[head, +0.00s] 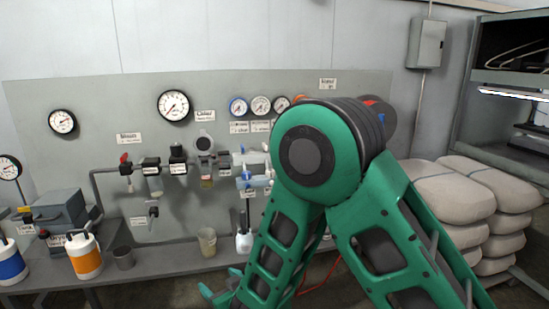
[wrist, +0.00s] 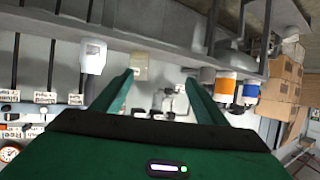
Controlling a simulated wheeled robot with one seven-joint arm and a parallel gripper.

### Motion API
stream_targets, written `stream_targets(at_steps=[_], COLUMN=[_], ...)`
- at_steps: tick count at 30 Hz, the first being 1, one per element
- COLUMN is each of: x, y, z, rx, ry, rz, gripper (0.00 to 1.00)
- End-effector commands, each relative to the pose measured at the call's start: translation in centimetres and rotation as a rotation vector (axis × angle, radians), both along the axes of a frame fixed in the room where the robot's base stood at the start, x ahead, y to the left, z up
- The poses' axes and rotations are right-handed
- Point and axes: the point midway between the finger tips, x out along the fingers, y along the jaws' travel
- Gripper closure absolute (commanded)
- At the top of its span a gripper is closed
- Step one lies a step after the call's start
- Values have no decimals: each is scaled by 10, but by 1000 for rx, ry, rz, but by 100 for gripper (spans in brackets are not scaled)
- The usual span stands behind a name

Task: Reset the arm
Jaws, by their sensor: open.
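My green arm is folded up large in the middle and right of the head view and covers part of the wall panel. My gripper shows in the wrist view (wrist: 160,78), its two green fingers spread wide apart with nothing between them. Beyond the fingers are the grey panel and bench, seen upside down.
A grey panel (head: 75,100) carries gauges, valves and labels. The bench (head: 190,258) holds an orange-and-white container (head: 84,256), a blue-and-white one (head: 10,262), a dark cup (head: 123,258) and a beige cup (head: 207,242). Sacks (head: 455,192) are stacked at right, beside a shelf (head: 480,115). Cardboard boxes (wrist: 280,85) show in the wrist view.

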Motion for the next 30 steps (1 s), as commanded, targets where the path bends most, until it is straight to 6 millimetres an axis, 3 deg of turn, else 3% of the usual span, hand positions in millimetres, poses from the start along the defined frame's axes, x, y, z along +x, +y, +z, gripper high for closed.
stream_targets(at_steps=[8, 14, 19, 23, 26, 30], x=[35, 61, 75, 67, 48, 4], y=[-62, -130, -229, -312, -374, -450], z=[17, 34, 58, 76, 88, 105], rx=[-67, -128, -199, -244, -269, -283], ry=[38, 89, 181, 283, 375, 519], rz=[-128, -260, -435, -577, -681, -812], gripper=[33, 33, 33, 33, 33, 33])
